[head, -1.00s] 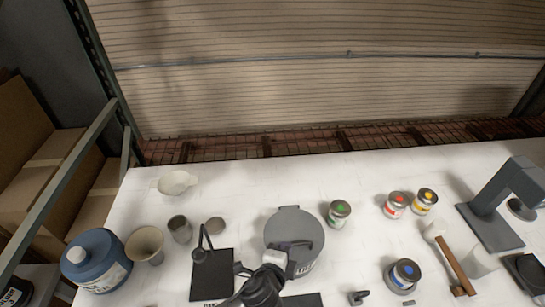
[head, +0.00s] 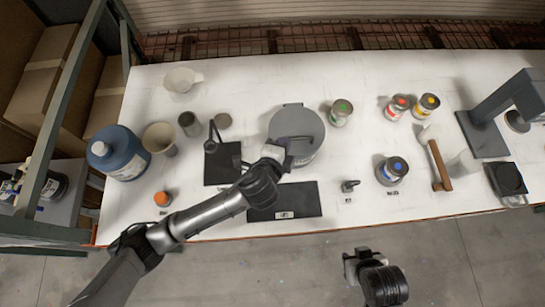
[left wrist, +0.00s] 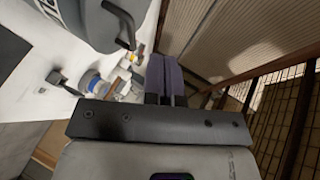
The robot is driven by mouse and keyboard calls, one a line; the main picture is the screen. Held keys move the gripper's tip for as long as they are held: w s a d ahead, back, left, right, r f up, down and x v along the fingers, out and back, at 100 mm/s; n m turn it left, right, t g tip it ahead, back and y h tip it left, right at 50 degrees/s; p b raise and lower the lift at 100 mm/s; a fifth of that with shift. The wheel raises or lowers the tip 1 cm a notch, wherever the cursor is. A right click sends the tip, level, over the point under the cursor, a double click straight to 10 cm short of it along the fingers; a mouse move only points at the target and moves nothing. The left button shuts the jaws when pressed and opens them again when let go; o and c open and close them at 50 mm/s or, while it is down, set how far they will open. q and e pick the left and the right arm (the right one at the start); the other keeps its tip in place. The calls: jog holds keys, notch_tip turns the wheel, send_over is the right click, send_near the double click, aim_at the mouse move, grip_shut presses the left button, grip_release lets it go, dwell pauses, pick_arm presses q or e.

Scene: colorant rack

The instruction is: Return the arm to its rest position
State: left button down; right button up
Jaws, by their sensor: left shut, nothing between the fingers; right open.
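My left arm reaches in from the lower left over the table. Its gripper (head: 284,154) is shut and empty, at the near left edge of the grey lidded pot (head: 299,127) in the head view. In the left wrist view the two fingers (left wrist: 165,80) are together with nothing between them, and the pot (left wrist: 115,22) is at the upper left, apart from them. I cannot tell the fingers' height above the table. My right gripper (head: 358,262) is open and empty over the floor, in front of the table edge.
On the table (head: 400,205) are a blue jug (head: 120,155), a beige cup (head: 160,138), a black mat (head: 285,202), a blue-dotted can (head: 391,171), a wooden-handled tool (head: 439,165) and a grey stand (head: 490,115). A shelf post (head: 62,110) rises at left. The floor in front is clear.

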pick_arm(q)
jog(key=v, duration=0.7)
jog(key=shift+s+f, duration=0.25)
jog(key=shift+f, duration=0.05)
jog(key=s+a+r+n+g+y+p, duration=0.2)
jog(key=a+r+n, duration=0.1)
jog(key=a+n, duration=0.4)
jog(key=s+a+r+n+g+y+p, duration=0.1)
jog(key=a+r+n+g+p, duration=0.15)
jog(key=a+n, duration=0.5)
jog(key=s+a+f+n+g+p, duration=0.2)
jog(key=s+a+p, duration=0.1)
jog(key=s, duration=0.6)
jog(key=s+a+f+n+g+y+p, duration=0.1)
jog(key=s+a+f+g+p, duration=0.1)
jog(key=s, duration=0.7)
jog(key=shift+a+f+n+y+p, duration=0.35)
jog(key=shift+a+f+p, duration=0.15)
jog(key=shift+f+p, duration=0.4)
jog(key=shift+s+r+g, duration=0.15)
jog(key=shift+g, duration=0.1)
